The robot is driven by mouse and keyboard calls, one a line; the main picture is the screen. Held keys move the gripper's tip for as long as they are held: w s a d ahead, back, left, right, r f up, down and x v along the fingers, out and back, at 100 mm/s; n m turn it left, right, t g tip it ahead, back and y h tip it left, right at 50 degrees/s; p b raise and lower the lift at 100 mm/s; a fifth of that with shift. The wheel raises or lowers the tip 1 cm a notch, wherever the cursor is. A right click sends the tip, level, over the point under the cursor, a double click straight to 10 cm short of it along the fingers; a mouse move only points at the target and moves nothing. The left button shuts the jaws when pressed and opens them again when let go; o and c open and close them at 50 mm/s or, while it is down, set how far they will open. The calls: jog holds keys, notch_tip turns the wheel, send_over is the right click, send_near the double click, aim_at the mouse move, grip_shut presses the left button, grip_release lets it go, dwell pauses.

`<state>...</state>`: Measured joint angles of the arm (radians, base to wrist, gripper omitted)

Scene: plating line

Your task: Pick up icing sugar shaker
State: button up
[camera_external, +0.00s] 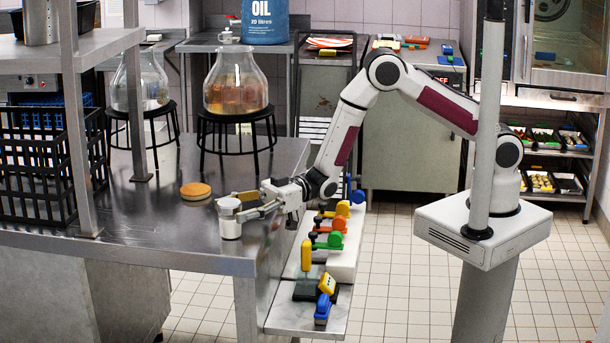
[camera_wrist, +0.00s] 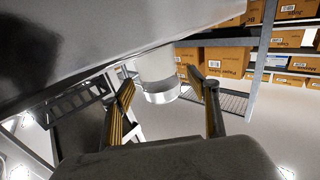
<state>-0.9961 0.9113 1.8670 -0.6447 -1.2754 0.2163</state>
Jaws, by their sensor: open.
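The icing sugar shaker (camera_external: 230,226) is a small silver-white cylinder standing upright near the front edge of the steel table (camera_external: 150,225). My gripper (camera_external: 238,204) is open and level, reaching in from the right, with its fingers at the shaker's upper part. In the wrist view the shaker (camera_wrist: 158,84) shows between the two spread fingers of my gripper (camera_wrist: 162,84), which have ribbed yellowish pads. Gaps show on both sides of it there. I cannot tell how far the fingertips reach past its near side.
A round tan disc (camera_external: 196,191) lies just behind the shaker. Glass jars (camera_external: 236,88) on black stools stand further back. A black crate (camera_external: 38,165) is at the left. Coloured-handled tools (camera_external: 330,241) line the lower shelf below my wrist.

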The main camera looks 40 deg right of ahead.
jog(key=c, duration=1.3)
jog(key=shift+r, duration=0.1)
jog(key=shift+r, duration=4.95)
